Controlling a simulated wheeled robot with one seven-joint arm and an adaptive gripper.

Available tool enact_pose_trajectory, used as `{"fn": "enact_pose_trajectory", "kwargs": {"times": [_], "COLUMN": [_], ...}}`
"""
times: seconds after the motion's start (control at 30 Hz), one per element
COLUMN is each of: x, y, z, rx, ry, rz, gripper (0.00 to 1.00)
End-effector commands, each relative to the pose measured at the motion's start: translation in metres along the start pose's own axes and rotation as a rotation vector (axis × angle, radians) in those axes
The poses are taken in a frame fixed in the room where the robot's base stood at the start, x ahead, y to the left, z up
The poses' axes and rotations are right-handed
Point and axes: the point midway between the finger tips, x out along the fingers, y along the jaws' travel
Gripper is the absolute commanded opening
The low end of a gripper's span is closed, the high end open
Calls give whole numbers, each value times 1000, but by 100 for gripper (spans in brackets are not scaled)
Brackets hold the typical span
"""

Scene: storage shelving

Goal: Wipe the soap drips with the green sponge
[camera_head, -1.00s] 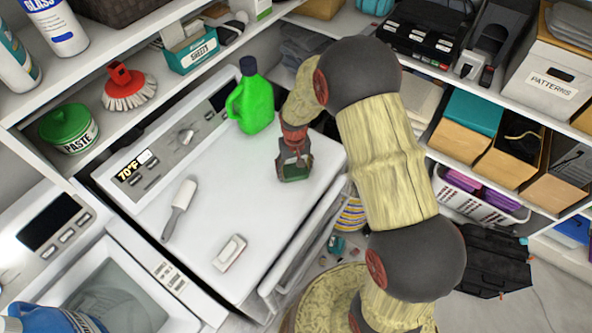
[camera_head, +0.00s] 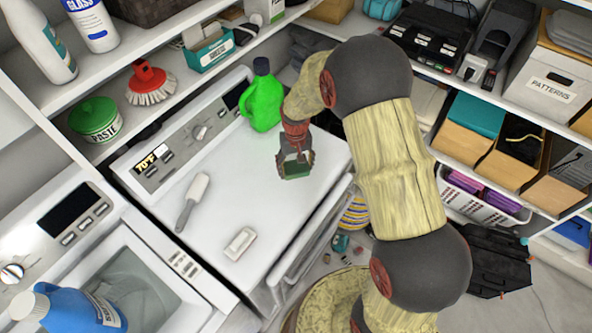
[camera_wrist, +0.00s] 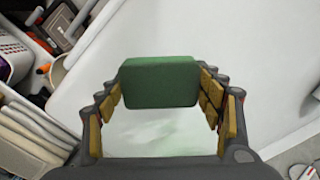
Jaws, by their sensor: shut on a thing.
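My gripper (camera_head: 296,168) is over the right part of the white appliance top (camera_head: 262,205). It is shut on the green sponge (camera_wrist: 160,82), which sits between the fingers in the wrist view. In the head view only a small part of the sponge (camera_head: 297,173) shows under the fingers. A faint pale-green smear (camera_wrist: 165,132), likely soap, lies on the white surface between the fingers in the wrist view. I cannot tell whether the sponge touches the surface.
A green jug (camera_head: 264,103) stands behind my gripper. A white-headed brush (camera_head: 193,203) and a small white bar-like object (camera_head: 240,243) lie on the left and front of the top. An open washer (camera_head: 120,290) with a blue bottle (camera_head: 75,310) is at lower left. Shelves line the back and right.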

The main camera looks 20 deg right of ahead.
Motion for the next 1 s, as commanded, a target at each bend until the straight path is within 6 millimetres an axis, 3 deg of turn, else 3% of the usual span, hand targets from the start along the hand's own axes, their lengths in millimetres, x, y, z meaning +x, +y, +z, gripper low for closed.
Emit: {"fn": "enact_pose_trajectory", "kwargs": {"times": [0.33,1.0], "x": [-30,-30], "y": [0,0], "z": [-4,-5], "rx": [0,0], "ry": [1,1], "rz": [0,0], "gripper": [35,35]}}
